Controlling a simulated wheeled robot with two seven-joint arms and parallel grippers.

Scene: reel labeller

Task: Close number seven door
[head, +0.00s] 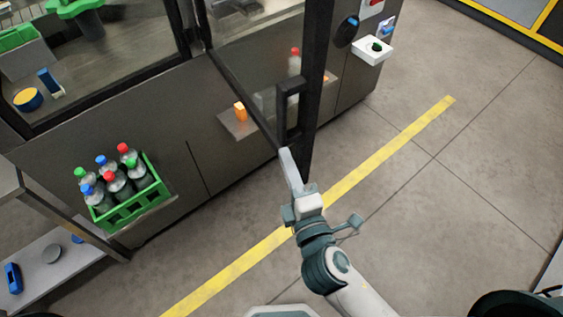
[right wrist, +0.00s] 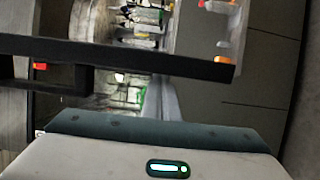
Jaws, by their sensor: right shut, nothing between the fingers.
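A black-framed glass door (head: 318,70) on the grey machine stands swung open in the head view, jutting out from the cabinet front. Its black handle (head: 283,108) is on the free edge side. No number on the door can be read. My right gripper (head: 287,157) is shut and empty, with its tips just below the handle by the door's lower edge; I cannot tell whether they touch. In the right wrist view the door's dark frame (right wrist: 150,53) crosses in front of the fingers (right wrist: 160,100), with the handle (right wrist: 50,86) at left. My left gripper is not in view.
A green crate (head: 137,208) of several capped bottles sits on a ledge at left. A small shelf (head: 238,125) with an orange item is behind the door. A white box (head: 371,50) with a dark button is at right. Floor with a yellow line (head: 395,140) is clear.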

